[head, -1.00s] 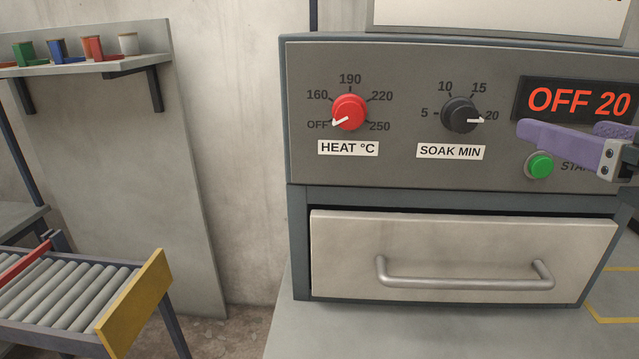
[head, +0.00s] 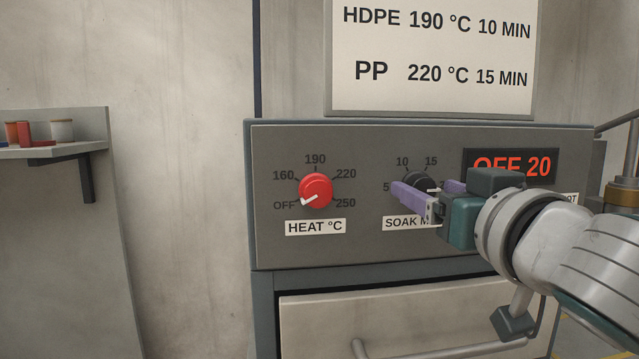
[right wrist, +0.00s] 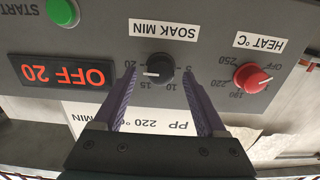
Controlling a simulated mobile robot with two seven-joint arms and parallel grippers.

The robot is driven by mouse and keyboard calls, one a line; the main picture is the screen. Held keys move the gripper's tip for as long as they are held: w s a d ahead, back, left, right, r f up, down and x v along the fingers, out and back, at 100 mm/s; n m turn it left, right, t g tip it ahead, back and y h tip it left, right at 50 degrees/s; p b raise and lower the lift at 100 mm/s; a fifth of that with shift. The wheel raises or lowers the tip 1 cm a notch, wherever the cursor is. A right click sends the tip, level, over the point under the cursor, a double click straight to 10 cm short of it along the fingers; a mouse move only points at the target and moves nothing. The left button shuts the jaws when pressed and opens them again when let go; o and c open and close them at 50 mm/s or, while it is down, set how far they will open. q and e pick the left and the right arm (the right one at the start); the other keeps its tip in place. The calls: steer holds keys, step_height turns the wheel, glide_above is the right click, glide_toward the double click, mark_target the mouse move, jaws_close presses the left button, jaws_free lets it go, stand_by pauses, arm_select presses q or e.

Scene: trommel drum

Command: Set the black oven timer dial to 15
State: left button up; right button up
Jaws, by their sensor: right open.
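The black dial (head: 420,181) is on the oven panel above the SOAK MIN label, partly hidden by my right gripper in the head view. In the right wrist view the dial (right wrist: 160,68) appears upside down, its white pointer toward 20. My right gripper (head: 426,188) is in front of the dial, open, with purple fingers. In the right wrist view its fingertips (right wrist: 161,82) are spread to either side of the dial, with nothing between them gripped. Contact with the dial is not visible. The display (head: 512,166) reads OFF 20. My left gripper is not in view.
The red heat dial (head: 316,190) points to OFF, left of the black dial. A green START button (right wrist: 62,12) shows in the right wrist view. A sign (head: 432,60) above lists PP 220 °C 15 MIN. The drawer (head: 400,315) below has a bar handle.

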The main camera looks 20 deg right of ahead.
steer(key=shift+w, duration=0.2)
jaws_close()
stand_by(0.6)
